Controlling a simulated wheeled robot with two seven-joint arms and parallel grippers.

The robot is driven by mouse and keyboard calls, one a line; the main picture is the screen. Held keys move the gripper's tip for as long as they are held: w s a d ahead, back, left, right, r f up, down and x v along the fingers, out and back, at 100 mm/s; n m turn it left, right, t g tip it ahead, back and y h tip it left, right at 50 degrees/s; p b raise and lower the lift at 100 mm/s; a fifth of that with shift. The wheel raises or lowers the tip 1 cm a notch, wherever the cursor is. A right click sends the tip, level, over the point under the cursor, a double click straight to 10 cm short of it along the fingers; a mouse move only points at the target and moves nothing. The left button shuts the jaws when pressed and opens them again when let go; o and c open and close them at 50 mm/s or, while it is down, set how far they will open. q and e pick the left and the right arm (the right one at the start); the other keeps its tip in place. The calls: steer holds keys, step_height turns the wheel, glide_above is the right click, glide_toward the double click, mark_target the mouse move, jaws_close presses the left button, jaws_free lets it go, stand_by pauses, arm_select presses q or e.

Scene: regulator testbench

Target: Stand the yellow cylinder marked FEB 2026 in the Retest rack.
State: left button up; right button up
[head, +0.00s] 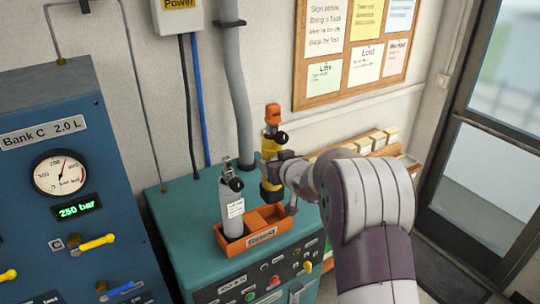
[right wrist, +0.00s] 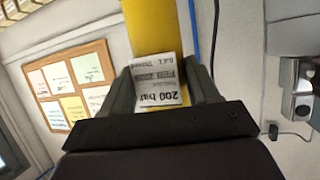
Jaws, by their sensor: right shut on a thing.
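The yellow cylinder (head: 268,148) has a dark base and an orange-capped valve. It is upright in the head view, at the back right of the orange rack (head: 262,240). My right gripper (head: 276,167) is shut on its body. In the right wrist view the cylinder (right wrist: 155,30) is between the two fingers (right wrist: 162,88). Its white label reads 200 bar upside down, with a blurred FEB line. The cylinder's base appears above the rack's right compartment, but the exact gap is unclear. The rack's front label is too blurred to read surely. My left gripper is not in view.
A grey cylinder (head: 231,208) stands in the rack's left compartment; the right compartment looks empty. The rack is on a teal bench (head: 180,215) with knobs on its front. A blue Bank C panel (head: 60,130) stands left. A grey pipe (head: 238,90) runs down the wall behind.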

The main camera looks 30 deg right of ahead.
mark_target(276, 192)
steer(key=shift+w, duration=0.1)
steer(key=f+b, duration=0.6)
steer(key=shift+s, duration=0.3)
steer(key=shift+s+f+b, duration=0.2)
steer(key=shift+f+b, duration=0.55)
steer(key=shift+b, duration=0.1)
steer(key=shift+f+b, duration=0.35)
steer(key=shift+f, duration=0.05)
steer(key=shift+w+f+b, duration=0.15)
steer(key=shift+f+b, duration=0.15)
steer(key=shift+f, duration=0.2)
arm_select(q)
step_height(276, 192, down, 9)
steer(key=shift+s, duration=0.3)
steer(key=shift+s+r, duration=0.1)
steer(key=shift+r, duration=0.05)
arm_select(e)
steer(key=shift+r, duration=0.1)
